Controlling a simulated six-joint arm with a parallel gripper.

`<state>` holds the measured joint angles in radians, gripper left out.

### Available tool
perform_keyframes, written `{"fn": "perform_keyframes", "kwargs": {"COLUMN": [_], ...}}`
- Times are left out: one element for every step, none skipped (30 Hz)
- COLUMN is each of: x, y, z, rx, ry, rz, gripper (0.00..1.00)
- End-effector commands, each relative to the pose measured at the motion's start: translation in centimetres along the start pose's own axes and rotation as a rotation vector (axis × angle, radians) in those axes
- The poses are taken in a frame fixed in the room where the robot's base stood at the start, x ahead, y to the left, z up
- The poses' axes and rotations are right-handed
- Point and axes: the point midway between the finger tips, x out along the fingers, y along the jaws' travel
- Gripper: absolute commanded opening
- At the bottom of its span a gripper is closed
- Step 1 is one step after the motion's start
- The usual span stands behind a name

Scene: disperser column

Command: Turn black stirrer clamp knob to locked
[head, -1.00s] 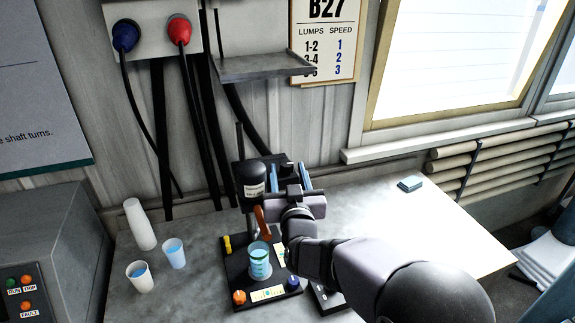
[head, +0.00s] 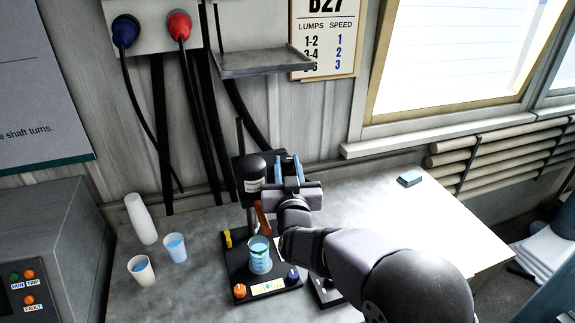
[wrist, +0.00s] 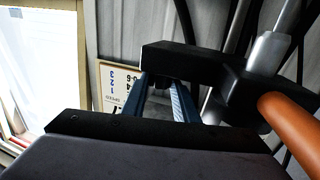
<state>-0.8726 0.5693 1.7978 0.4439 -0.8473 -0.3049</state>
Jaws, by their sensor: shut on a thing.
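My gripper (head: 289,166) is at the right side of the dark stirrer head on its stand. In the wrist view its two blue fingers (wrist: 163,88) reach to a black clamp block (wrist: 190,64). They are shut on a small dark knob (wrist: 163,80) at the block's near side. The fingers hide most of the knob, so its turn angle and any lock mark cannot be read. The black stirrer motor (head: 251,172) stands just left of the gripper in the head view. An orange-brown handle (head: 262,218) hangs below; it also shows in the wrist view (wrist: 290,130).
A beaker of blue liquid (head: 260,256) stands on the black base (head: 236,262), below left of the gripper. Several cups, one of them this cup (head: 141,270), stand at left. A grey shelf (head: 262,64) is above.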

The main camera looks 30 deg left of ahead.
Motion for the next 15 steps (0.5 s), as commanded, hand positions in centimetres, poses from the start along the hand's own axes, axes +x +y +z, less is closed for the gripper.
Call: {"fn": "perform_keyframes", "kwargs": {"x": [0.06,0.06,0.05,0.06,0.06,0.04,0.02,0.0,-0.01,-0.02,-0.02,-0.02,-0.02,-0.02,-0.02], "y": [-0.19,-0.23,-0.26,-0.26,-0.26,-0.27,-0.27,-0.27,-0.24,-0.21,-0.2,-0.18,-0.17,-0.17,-0.17], "z": [-0.32,-0.35,-0.35,-0.35,-0.36,-0.36,-0.34,-0.32,-0.29,-0.27,-0.27,-0.26,-0.27,-0.27,-0.27], "rx": [0.002,0.003,0.002,0.003,0.001,0.002,0.001,0.001,0.001,0.001,0.0,-0.001,-0.001,-0.001,-0.001], "ry": [0.008,0.009,0.008,0.008,0.008,0.008,0.007,0.006,0.005,0.004,0.004,0.004,0.004,0.004,0.004], "rz": [0.016,0.028,0.043,0.054,0.065,0.077,0.085,0.091,0.098,0.102,0.104,0.105,0.105,0.105,0.105], "gripper": [0.04,0.04,0.04,0.04,0.04,0.04,0.04,0.04,0.04,0.04,0.04,0.04,0.04,0.04,0.04]}}
